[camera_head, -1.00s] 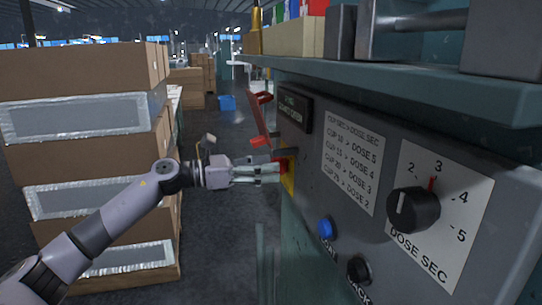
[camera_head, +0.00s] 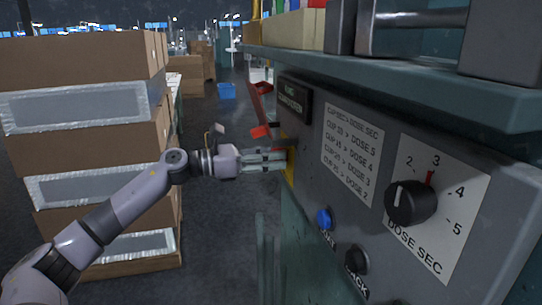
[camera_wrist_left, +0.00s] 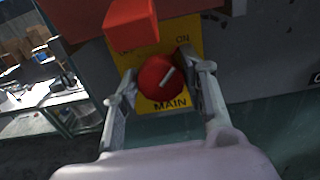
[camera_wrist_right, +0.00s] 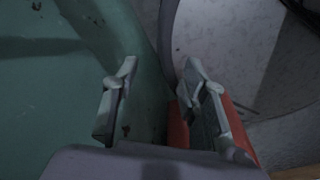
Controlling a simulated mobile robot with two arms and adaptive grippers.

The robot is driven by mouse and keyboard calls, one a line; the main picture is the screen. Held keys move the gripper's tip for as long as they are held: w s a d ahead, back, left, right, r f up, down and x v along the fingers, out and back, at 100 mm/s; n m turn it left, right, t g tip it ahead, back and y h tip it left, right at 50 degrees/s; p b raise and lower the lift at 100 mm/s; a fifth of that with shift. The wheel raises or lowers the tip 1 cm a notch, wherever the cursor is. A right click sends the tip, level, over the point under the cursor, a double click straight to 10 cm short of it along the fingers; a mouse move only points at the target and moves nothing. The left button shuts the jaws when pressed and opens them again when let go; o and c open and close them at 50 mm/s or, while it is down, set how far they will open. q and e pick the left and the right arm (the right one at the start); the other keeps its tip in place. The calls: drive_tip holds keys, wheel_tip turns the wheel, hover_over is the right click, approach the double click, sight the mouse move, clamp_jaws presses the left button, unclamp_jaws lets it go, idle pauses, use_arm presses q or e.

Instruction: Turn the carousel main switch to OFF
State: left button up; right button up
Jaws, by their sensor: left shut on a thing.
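The main switch is a round red knob (camera_wrist_left: 158,78) on a yellow plate (camera_wrist_left: 190,32) marked MAIN below and ON at the upper right. The label at the plate's upper left is partly hidden by a red block. A pale line on the knob slants to the upper right, toward ON. My left gripper (camera_wrist_left: 165,80) has a finger on each side of the knob and is shut on it. In the head view my left gripper (camera_head: 284,158) reaches the yellow plate (camera_head: 290,165) and its fingers largely hide the knob. My right gripper (camera_wrist_right: 160,68) is open and appears empty.
The red block (camera_wrist_left: 131,22) sits just above the knob. The grey panel (camera_head: 310,180) carries a dose dial (camera_head: 411,203), a blue button (camera_head: 324,219) and a black button (camera_head: 356,260). Stacked cartons (camera_head: 85,65) stand at the left. Beside my right gripper is a teal surface (camera_wrist_right: 50,90).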

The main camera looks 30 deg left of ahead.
use_arm(q)
drive_tip(key=c, duration=0.3)
drive_tip(key=shift+n, duration=0.4)
drive_tip(key=shift+w+a+f+n+p, duration=0.1)
drive_tip(key=shift+n+p, duration=1.9)
drive_tip(key=shift+n, duration=2.2)
drive_tip(key=shift+w+a+n+p, duration=0.1)
drive_tip(key=shift+n+p, duration=1.85)
drive_tip(key=shift+n, duration=2.25)
drive_tip(key=shift+f+n, duration=0.1)
drive_tip(key=shift+n, duration=0.2)
drive_tip(key=o, duration=1.1)
